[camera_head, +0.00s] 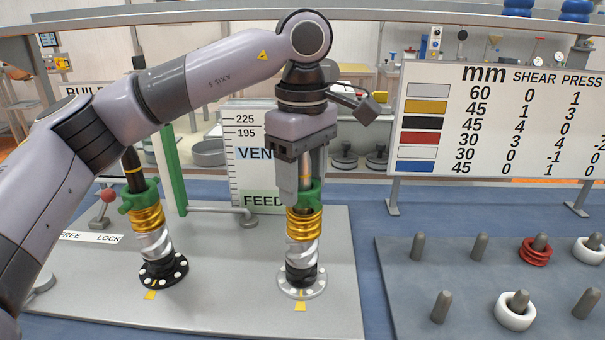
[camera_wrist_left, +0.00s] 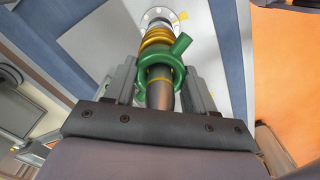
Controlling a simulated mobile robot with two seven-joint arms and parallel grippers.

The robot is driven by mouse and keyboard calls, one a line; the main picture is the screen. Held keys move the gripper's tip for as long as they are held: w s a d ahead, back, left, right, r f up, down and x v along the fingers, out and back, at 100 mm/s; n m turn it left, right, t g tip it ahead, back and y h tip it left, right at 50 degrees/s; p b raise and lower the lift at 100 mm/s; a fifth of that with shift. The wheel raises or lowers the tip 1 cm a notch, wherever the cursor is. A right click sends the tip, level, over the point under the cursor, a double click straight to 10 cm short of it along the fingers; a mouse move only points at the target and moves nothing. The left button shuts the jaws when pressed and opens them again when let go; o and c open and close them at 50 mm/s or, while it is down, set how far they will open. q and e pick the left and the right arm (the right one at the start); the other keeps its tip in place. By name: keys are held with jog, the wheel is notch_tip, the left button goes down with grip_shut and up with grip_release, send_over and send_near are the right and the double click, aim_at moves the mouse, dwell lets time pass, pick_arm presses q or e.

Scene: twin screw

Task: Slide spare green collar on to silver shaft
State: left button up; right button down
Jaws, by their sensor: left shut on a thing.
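My left gripper (camera_head: 303,190) points down over the right-hand stack and is shut on a green collar (camera_head: 314,196). The collar, with a side lug, also shows between the fingers in the left wrist view (camera_wrist_left: 174,76). It is around the silver shaft (camera_wrist_left: 161,94), just above the gold rings (camera_head: 304,224); I cannot tell whether it touches them. Below are a white spiral piece (camera_head: 302,254), a black ring and a silver flange. The fingers partly hide the collar and shaft top. My right gripper is not in view.
A second stack with a black-topped shaft, green collar (camera_head: 139,196) and black flange (camera_head: 163,271) stands at the left. A green post (camera_head: 172,170) and scale board (camera_head: 245,130) stand behind. A grey peg board (camera_head: 460,270) with several pegs lies right, below a sign (camera_head: 440,150).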

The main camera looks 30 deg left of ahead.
pick_arm(q)
jog(key=shift+f, duration=0.35)
jog(key=o, duration=1.3)
jog(key=shift+r, duration=0.1)
jog(key=shift+c, duration=0.2)
notch_tip(320, 180, up, 7)
jog(key=shift+r+p, duration=0.1)
jog(key=shift+p, duration=0.25)
